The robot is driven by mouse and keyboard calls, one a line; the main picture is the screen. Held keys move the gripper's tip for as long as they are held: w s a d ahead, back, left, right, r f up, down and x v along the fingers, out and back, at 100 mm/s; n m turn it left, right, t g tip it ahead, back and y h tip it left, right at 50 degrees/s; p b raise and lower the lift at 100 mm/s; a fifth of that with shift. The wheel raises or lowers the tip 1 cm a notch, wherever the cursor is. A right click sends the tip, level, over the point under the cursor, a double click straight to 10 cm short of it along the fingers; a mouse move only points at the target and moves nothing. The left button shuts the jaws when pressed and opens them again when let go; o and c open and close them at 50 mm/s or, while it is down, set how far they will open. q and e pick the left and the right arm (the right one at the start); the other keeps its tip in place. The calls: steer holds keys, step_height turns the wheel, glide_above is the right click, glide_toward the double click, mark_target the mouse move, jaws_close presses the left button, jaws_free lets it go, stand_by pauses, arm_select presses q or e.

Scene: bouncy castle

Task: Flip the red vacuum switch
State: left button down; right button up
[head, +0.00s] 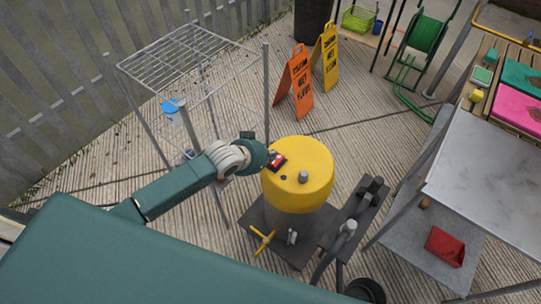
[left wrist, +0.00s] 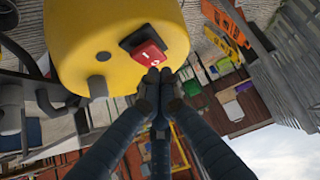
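The vacuum is an upright cylinder with a yellow top (head: 310,165), a grey lower body and a dark base. Its red switch (head: 277,160) sits in a black housing on the left side of the top. In the left wrist view the red rocker (left wrist: 148,54) shows white marks and looks tilted. My left gripper (left wrist: 158,75) has its fingers together with nothing between them. The fingertips are right at the rocker's lower edge; I cannot tell whether they touch it. In the head view the left gripper (head: 268,157) is partly hidden by its own wrist. My right gripper does not show.
A wire rack (head: 190,55) stands behind my left arm. Orange (head: 297,85) and yellow (head: 325,55) floor signs stand behind the vacuum. A metal table (head: 490,170) is at the right, with a red container (head: 445,246) on its lower shelf.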

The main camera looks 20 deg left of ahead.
arm_select(q)
steer(key=shift+f, duration=0.75)
steer(key=shift+s+f+t+b, duration=0.2)
steer(key=shift+f+t+b, duration=0.1)
steer(key=shift+f+b, duration=0.3)
steer(key=shift+a+t, duration=0.1)
steer(key=shift+t, duration=0.2)
steer(key=shift+r, duration=0.25)
steer(key=shift+w, duration=0.15)
steer(key=shift+w+d+r, duration=0.3)
steer(key=shift+w+r, duration=0.05)
steer(key=shift+w, duration=0.2)
steer(key=shift+r, duration=0.1)
